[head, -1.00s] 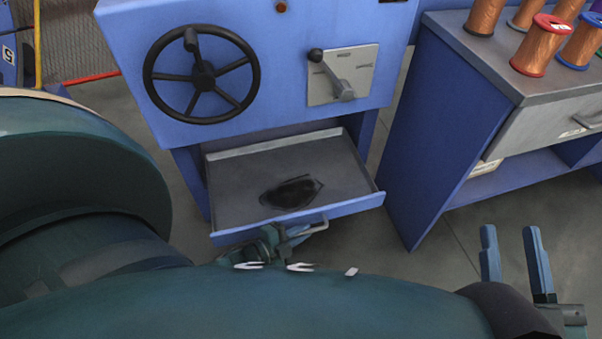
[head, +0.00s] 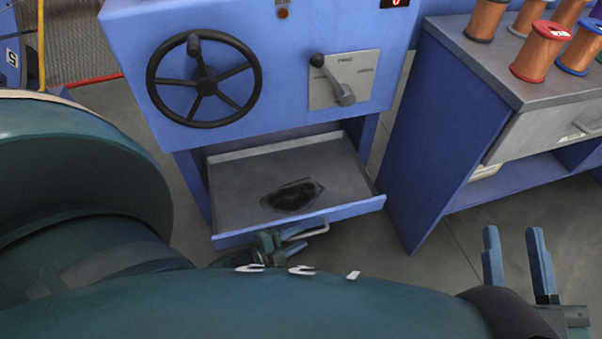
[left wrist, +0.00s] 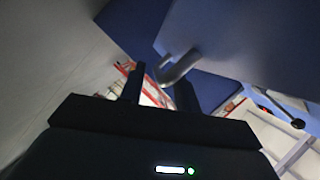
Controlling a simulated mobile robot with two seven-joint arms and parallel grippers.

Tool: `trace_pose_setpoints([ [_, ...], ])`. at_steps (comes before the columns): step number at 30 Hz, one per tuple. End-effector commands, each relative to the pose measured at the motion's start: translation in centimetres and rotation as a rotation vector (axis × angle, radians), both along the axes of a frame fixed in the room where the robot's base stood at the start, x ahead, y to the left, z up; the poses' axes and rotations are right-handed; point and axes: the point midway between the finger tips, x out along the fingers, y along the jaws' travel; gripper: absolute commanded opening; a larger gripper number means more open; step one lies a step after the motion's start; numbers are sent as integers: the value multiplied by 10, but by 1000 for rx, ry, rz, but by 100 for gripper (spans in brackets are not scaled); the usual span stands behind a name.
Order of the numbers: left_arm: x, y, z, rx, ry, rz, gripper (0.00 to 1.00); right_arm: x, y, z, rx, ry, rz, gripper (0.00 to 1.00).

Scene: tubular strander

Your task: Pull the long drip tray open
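The long drip tray (head: 235,191) is pulled out from under the blue machine, with its grey inside and a dark oily patch (head: 292,196) showing in the head view. Its bar handle (head: 308,232) is on the blue front edge. My left gripper (head: 272,239) is at the left end of this handle, partly hidden by my own arm. In the left wrist view its fingers (left wrist: 160,92) stand apart, with the bent handle (left wrist: 179,69) at their tips; whether they touch it is unclear. My right gripper (head: 516,245) is open and empty at the lower right.
A black handwheel (head: 204,80) and a lever plate (head: 349,78) are on the machine's front above the tray. A blue bench (head: 445,130) with a grey drawer (head: 545,130) and copper spools (head: 539,54) stands to the right. Bare floor shows between the tray and my right gripper.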

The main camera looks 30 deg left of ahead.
Motion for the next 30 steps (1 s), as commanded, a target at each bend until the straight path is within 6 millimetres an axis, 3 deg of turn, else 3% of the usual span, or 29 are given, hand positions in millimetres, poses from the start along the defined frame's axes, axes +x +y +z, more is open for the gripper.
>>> trace_pose_setpoints([
  [9, -67, 26, 18, 2, 4, -1, 32, -4, -3, -9, -51, 60, -32, 36],
  [15, -94, 36, 23, 2, 3, -1, 32, -4, -5, -8, -73, 48, -42, 36],
  [30, -103, 39, 24, 1, 0, -1, 32, -5, -7, -16, -91, 64, -49, 36],
])
